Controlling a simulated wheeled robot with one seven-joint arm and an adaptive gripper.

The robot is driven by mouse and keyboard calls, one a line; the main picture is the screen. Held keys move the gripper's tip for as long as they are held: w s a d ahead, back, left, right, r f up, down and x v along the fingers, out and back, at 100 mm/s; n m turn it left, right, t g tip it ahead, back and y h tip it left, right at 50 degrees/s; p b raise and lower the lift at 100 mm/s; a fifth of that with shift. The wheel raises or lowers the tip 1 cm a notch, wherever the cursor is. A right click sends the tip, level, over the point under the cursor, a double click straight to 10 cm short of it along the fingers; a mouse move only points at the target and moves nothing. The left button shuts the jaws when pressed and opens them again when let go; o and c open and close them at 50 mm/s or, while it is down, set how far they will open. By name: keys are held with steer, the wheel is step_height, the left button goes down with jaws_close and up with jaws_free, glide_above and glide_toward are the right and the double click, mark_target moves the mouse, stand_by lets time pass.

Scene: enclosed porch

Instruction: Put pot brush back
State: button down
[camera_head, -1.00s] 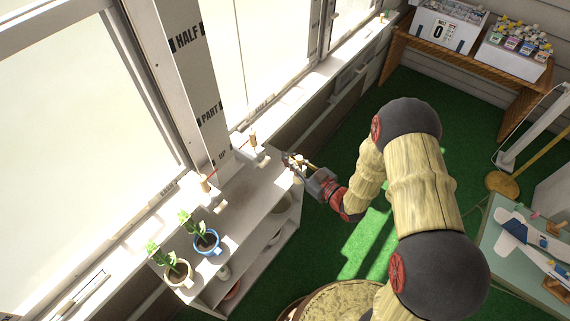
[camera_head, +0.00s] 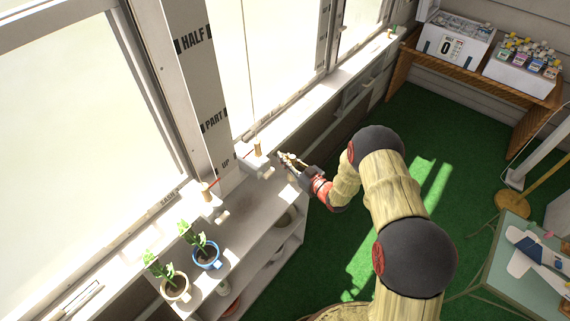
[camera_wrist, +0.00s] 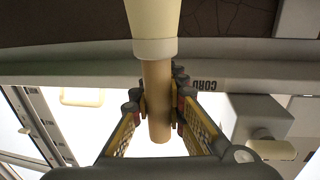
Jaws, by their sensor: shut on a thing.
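The pot brush (camera_wrist: 158,95) shows in the wrist view as a round wooden handle below a wide cream section. My gripper (camera_wrist: 158,104) is shut on the handle, with a finger on either side. The brush's far end runs out of the top of the wrist view. In the head view my gripper (camera_head: 284,157) is at the right end of the white shelf unit, close to the window sill. The brush is small there and partly hidden by the gripper, so its tilt is hard to tell.
White blocks with wooden pegs stand along the sill, one block (camera_head: 254,160) just left of my gripper. The shelf unit (camera_head: 240,212) carries a blue pot (camera_head: 207,260) and a cream pot (camera_head: 176,289) with plants. Green floor (camera_head: 455,135) is open at right.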

steer(key=shift+f+b, duration=0.45)
steer(key=shift+f, duration=1.1)
steer(key=shift+f, duration=0.2)
steer(key=c, duration=1.9)
jaws_free()
steer(key=shift+o, duration=0.7)
steer(key=shift+r, duration=0.1)
